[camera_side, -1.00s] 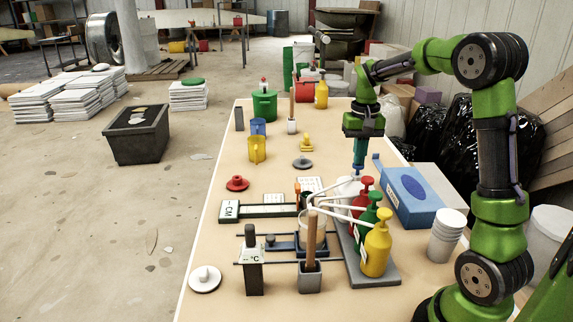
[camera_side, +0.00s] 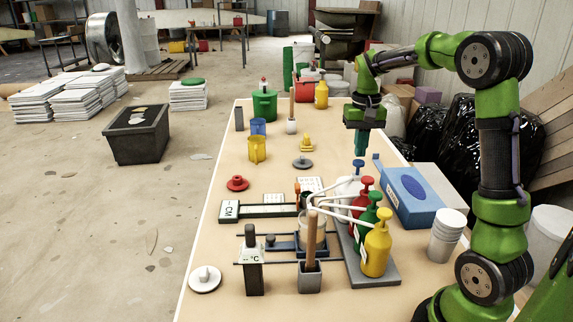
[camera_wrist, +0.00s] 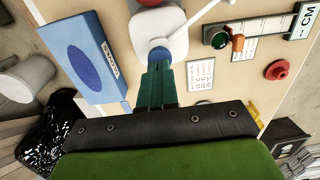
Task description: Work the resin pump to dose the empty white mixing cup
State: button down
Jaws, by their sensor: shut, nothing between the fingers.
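A white mixing cup (camera_side: 309,240) stands left of the bottles, under the white spouts and partly hidden by a wooden-handled tool. Its inside is hidden.
Red (camera_side: 361,201), green (camera_side: 369,218) and yellow (camera_side: 377,250) pump bottles share the grey tray (camera_side: 375,280). A blue box (camera_side: 408,196) and stacked white cups (camera_side: 446,236) stand to the right.

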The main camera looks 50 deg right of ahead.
aim_at(359, 161)
jog(key=shift+f, duration=1.95)
jog(key=shift+r, duration=0.15)
jog(key=shift+r, duration=1.85)
notch_tip(359, 161, up, 6)
